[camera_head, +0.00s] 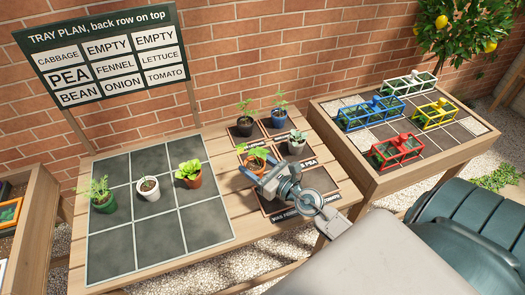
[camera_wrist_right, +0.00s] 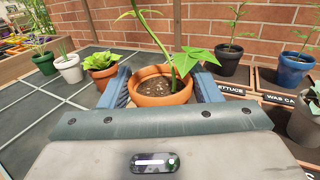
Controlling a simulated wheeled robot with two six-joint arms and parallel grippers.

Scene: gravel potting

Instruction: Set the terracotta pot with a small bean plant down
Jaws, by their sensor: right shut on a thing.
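The terracotta pot with a small bean plant (camera_head: 256,165) is at the tip of my right gripper (camera_head: 263,178), right of the tray grid in the head view. In the right wrist view the pot (camera_wrist_right: 160,99) sits between the two blue fingers of the right gripper (camera_wrist_right: 160,90), which is shut on it. It looks upright, with the stem and green leaves above the rim. I cannot tell whether its base touches the table. The dark grid tray (camera_head: 110,255) has its back and front rows bare. My left gripper is not in view.
On the tray's middle row stand a green pot (camera_head: 104,204), a white pot (camera_head: 149,192) and a terracotta lettuce pot (camera_head: 190,181). Black (camera_head: 245,127), blue (camera_head: 279,120) and grey-white (camera_head: 296,146) plant pots stand near my right gripper. The tray plan board (camera_head: 105,55) stands behind.

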